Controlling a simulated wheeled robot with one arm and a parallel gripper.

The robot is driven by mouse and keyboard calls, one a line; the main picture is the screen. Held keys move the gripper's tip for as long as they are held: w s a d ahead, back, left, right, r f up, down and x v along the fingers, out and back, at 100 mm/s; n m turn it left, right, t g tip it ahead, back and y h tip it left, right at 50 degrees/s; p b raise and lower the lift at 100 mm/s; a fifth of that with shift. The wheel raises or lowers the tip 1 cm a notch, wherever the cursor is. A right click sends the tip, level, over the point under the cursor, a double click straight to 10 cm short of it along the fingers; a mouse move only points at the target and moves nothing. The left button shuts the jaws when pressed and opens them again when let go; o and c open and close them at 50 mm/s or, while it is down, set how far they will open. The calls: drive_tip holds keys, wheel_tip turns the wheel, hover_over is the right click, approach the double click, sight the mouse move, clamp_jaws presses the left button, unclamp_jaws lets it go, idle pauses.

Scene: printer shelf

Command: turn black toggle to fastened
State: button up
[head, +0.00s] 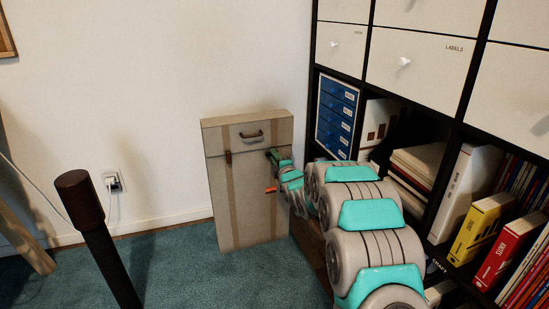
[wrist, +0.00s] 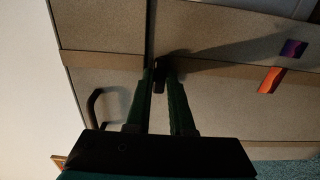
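A tall beige case (head: 233,212) with tan straps stands upright against the wall; it fills most of the wrist view (wrist: 95,75). A small black toggle (wrist: 158,80) sits at the lid seam on one strap, partly hidden by my fingers. In the head view my own gripper covers it. The toggle's exact angle is hard to make out.
A dark carrying handle (head: 251,134) is on the lid, with a brown toggle (head: 228,157) below it at left. A black shelf unit (head: 366,75) stands close at right. Carpet (head: 190,270) is clear in front.

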clamp_jaws()
drive_tip(key=shift+m, duration=0.4)
drive_tip(key=m+p, duration=0.2)
drive_tip(key=m, duration=0.3)
drive_tip(key=m+p, duration=0.3)
drive_tip(key=m, duration=0.3)
drive_tip(key=d+r+m+p, duration=0.1)
drive_tip(key=m+p, duration=0.1)
drive_tip(key=m, duration=0.3)
drive_tip(key=shift+w+m, duration=0.15)
drive_tip(key=shift+m, duration=0.25)
drive_tip(key=shift+f+m, duration=0.1)
drive_tip(key=shift+m, duration=0.2)
